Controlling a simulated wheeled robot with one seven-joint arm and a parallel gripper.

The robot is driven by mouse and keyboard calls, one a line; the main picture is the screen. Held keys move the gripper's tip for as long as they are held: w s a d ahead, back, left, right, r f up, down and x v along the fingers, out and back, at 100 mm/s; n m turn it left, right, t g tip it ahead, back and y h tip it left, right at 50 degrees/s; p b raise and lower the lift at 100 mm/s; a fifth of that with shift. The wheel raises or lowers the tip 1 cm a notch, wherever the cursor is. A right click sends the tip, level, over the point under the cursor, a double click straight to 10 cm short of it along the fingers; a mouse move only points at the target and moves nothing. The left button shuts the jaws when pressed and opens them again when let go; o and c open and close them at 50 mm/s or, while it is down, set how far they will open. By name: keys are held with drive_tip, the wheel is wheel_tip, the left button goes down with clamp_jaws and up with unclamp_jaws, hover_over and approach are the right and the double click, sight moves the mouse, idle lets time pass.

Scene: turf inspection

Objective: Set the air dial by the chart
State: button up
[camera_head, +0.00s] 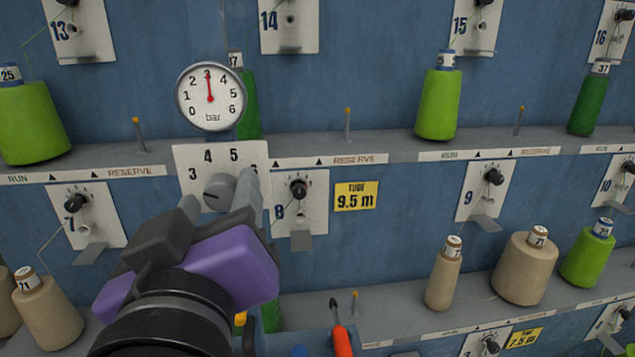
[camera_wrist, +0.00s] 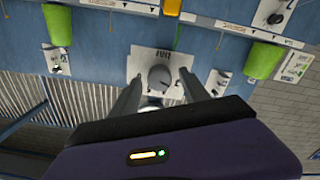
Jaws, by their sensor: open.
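The air dial is a grey round knob (camera_head: 219,191) on a white plate (camera_head: 184,157) with the numbers 3, 4 and 5 showing; part of the plate is hidden by my gripper. The pressure gauge (camera_head: 211,97) above it has its red needle at 3 bar. My gripper (camera_head: 222,200) is open at the knob. In the wrist view, its fingers (camera_wrist: 160,84) stand on either side of the knob (camera_wrist: 159,75); I cannot tell whether they touch it. A yellow sign (camera_head: 356,196) right of the dial reads "TUBE 9.5 m". I cannot make out a chart for certain.
Shelves carry green spools (camera_head: 439,105) and beige spools (camera_head: 525,268). Numbered plates with black knobs (camera_head: 298,188) line the blue wall, one close right of the dial. Small pegs (camera_head: 347,125) stick up from the shelf. A red-handled tool (camera_head: 341,338) stands low in the middle.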

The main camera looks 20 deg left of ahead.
clamp_jaws()
drive_tip(key=shift+m, duration=0.3)
drive_tip(key=m+b, duration=0.2)
drive_tip(key=m, duration=0.1)
drive_tip(key=shift+m, duration=0.4)
drive_tip(key=m+b, duration=0.2)
drive_tip(key=m, duration=0.2)
drive_tip(key=shift+d+f, duration=0.1)
drive_tip(key=m+b, duration=0.2)
drive_tip(key=m, duration=0.3)
drive_tip(key=m+b, duration=0.2)
drive_tip(key=m, duration=0.2)
drive_tip(key=shift+w, duration=0.1)
drive_tip(key=shift+m, duration=0.3)
